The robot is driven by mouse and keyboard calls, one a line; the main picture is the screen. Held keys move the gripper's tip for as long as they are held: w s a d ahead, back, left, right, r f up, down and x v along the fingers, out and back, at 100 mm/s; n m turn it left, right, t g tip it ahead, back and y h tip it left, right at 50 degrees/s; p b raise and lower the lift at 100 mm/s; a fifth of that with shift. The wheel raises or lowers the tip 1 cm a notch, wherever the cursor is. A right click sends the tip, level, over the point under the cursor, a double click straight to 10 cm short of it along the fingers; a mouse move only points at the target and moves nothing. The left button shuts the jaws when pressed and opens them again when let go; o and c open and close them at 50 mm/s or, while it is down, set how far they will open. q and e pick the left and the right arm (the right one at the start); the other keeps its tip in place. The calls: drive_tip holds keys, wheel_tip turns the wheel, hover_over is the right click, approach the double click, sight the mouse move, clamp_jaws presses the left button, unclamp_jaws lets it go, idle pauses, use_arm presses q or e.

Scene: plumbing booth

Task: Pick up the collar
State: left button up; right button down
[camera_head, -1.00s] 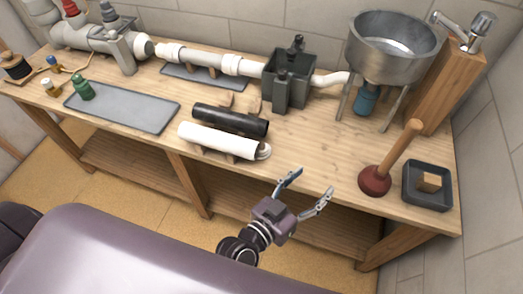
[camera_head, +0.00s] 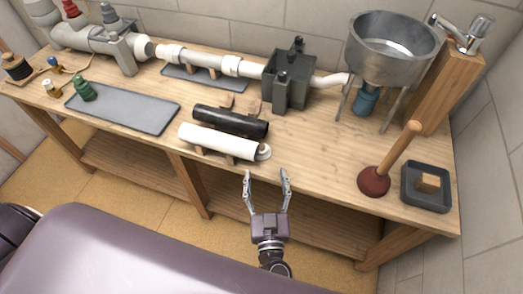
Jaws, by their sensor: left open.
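A white ring-shaped piece (camera_head: 263,152), which looks like the collar, sits at the right end of a white pipe (camera_head: 216,141) near the bench's front edge. I cannot tell whether it is fitted on the pipe or just beside it. My left gripper (camera_head: 267,174) is open and empty, its two fingers spread and pointing at the bench edge. In the picture it is just below the white ring, apart from it. White collar-like bands (camera_head: 231,65) also show on the pipe line at the back. My right gripper is not in view.
A black pipe (camera_head: 230,121) lies behind the white one on wooden supports. A plunger (camera_head: 374,181) and a dark tray (camera_head: 428,202) with a wooden block stand at right. A metal sink (camera_head: 392,50) and dark box (camera_head: 288,80) stand behind. Bare bench (camera_head: 315,150) lies between.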

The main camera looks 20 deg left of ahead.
sight(261, 156)
use_arm(q)
drive_tip(key=x, duration=0.5)
drive_tip(key=p+x, duration=0.1)
drive_tip(key=x, duration=0.1)
drive_tip(key=shift+a, duration=0.4)
drive_tip(key=shift+w+a, duration=0.15)
drive_tip(key=shift+w, duration=0.25)
drive_tip(key=shift+s, duration=0.1)
drive_tip(key=c, duration=1.1)
drive_tip(key=b+v, duration=0.2)
drive_tip(key=v, duration=1.6)
drive_tip(key=shift+r, duration=0.1)
